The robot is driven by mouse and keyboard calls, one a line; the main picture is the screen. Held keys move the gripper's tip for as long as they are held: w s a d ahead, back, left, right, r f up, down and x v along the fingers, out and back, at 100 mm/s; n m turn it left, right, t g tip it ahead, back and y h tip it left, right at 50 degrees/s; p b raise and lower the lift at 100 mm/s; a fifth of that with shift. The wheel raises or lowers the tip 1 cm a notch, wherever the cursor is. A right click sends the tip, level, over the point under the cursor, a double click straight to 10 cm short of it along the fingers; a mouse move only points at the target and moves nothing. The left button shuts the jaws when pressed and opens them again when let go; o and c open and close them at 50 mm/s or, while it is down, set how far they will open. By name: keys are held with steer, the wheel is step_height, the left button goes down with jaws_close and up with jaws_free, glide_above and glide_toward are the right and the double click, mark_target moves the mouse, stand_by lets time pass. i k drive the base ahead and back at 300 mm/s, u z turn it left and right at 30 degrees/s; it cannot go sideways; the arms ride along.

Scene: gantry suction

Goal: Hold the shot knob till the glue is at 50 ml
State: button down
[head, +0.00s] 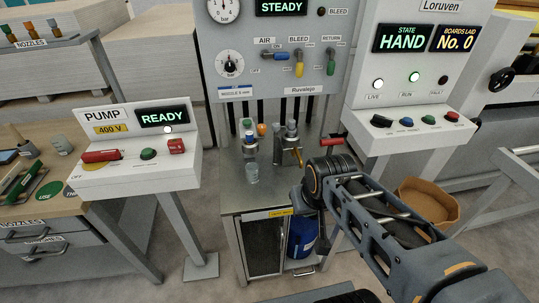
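My arm reaches in from the lower right, and its end, my gripper (297,197), is in front of the steel bench (235,200). The gripper is dark, small and partly hidden by my own wrist, so I cannot tell if its fingers are open or shut. A small clear cup (252,173) stands on the bench, left of my gripper and apart from it. Behind it are nozzle fittings with coloured caps (249,137) and a brass-coloured spout (297,155). I cannot read any knob label as "shot", nor any glue level in ml.
The valve panel (270,85) shows STEADY, with AIR, BLEED and RETURN levers and a round dial (230,65). The pump box (140,178) at left reads READY. The right console (405,90) reads HAND and No. 0. A brown bin (428,205) is right of my arm.

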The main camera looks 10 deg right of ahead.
mark_target(247, 123)
steer(key=u, duration=0.55)
steer(key=k, duration=0.65)
steer(key=u, duration=1)
steer(key=i, duration=1.1)
steer(key=z, duration=0.75)
steer(key=i, duration=0.35)
steer(key=z, duration=0.35)
